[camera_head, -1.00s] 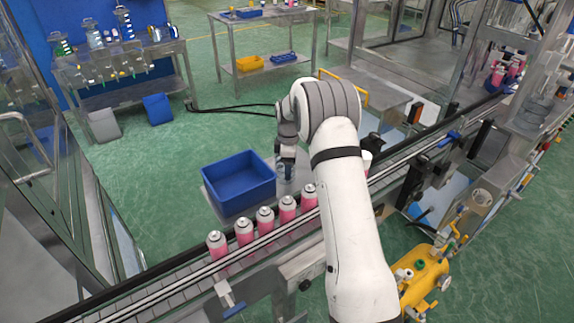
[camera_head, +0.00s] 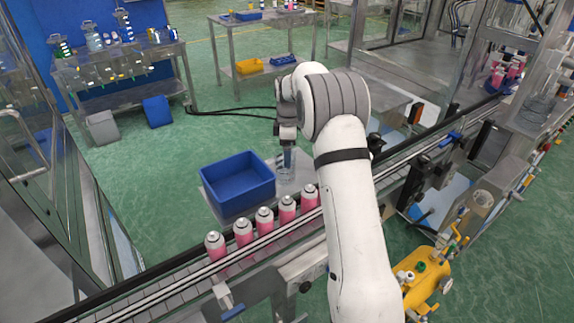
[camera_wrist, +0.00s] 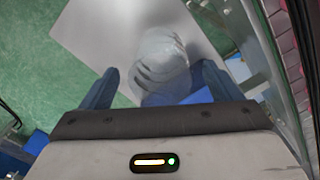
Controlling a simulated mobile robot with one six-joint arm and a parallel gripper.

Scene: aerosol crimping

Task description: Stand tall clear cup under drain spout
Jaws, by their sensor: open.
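The tall clear cup (camera_wrist: 160,62) shows in the wrist view between the two blue fingers of my gripper (camera_wrist: 156,88), over a pale grey surface. My gripper is open, with gaps between the fingers and the cup; its lower part is hidden behind the gripper body. In the head view my gripper (camera_head: 288,158) points down at the cup (camera_head: 286,174), which stands on a small grey stand (camera_head: 306,166) beside the blue bin. I cannot make out the drain spout for certain in either view.
A blue bin (camera_head: 238,184) is left of the cup. Several pink cans with silver tops (camera_head: 264,218) line the conveyor (camera_head: 180,290) in front. A yellow tank with valves (camera_head: 424,268) is at the lower right. A clear vessel (camera_head: 538,106) stands on the machine at right.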

